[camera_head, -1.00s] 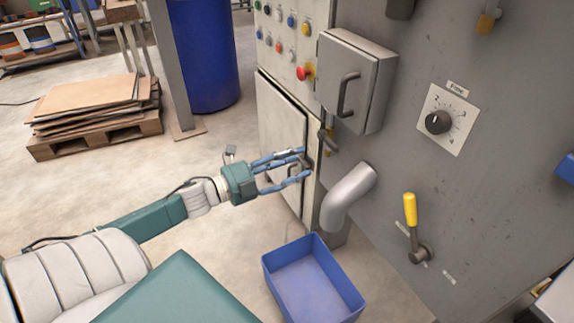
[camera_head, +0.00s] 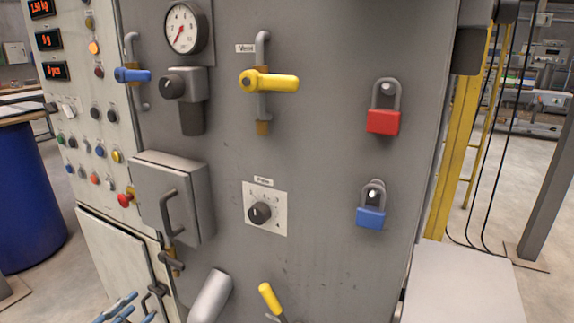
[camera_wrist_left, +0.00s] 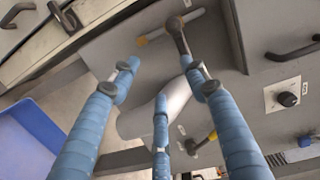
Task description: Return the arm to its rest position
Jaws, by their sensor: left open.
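My left gripper (camera_head: 128,310) shows only by its blue fingertips at the bottom left edge of the head view, beside the lower cabinet door's handle. In the left wrist view its blue wrapped fingers (camera_wrist_left: 160,90) are spread apart with nothing between them. Beyond them is the grey spout (camera_wrist_left: 150,118), partly hidden by the fingers. The rest of the left arm is out of the head view. My right gripper shows in neither view.
The machine panel carries a grey box with a handle (camera_head: 180,200), a dial (camera_head: 260,213), a yellow valve lever (camera_head: 270,82), and red (camera_head: 383,121) and blue (camera_head: 370,217) padlocks. A spout (camera_head: 211,297) and a yellow-handled lever (camera_head: 269,297) stick out low. A blue bin (camera_wrist_left: 28,140) is at left.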

